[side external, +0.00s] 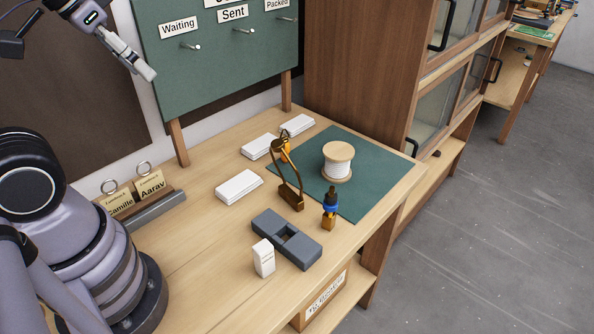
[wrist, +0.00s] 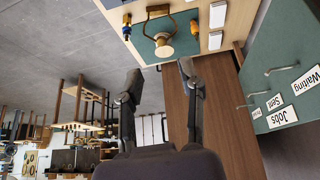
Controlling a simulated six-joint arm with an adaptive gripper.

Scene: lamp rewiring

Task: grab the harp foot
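The harp is a thin brass-coloured bent frame standing on the bench in the side view. Its foot, a small dark brass block (side external: 290,202), sits at the left edge of the green mat (side external: 368,160). In the wrist view the harp foot (wrist: 157,10) shows near the top edge, beyond the spool. My gripper (wrist: 160,76) is open, with two dark fingers spread and nothing between them. It is well away from the harp; in the side view, part of my arm's end shows at the upper left, above the bench.
A thread spool (side external: 338,162) stands on the mat, right of the harp. A brass part with a blue ring (side external: 330,208) stands in front right. A grey block (side external: 287,240), a white box (side external: 263,258) and white stacks (side external: 239,187) lie around. A green board (side external: 215,50) rises behind.

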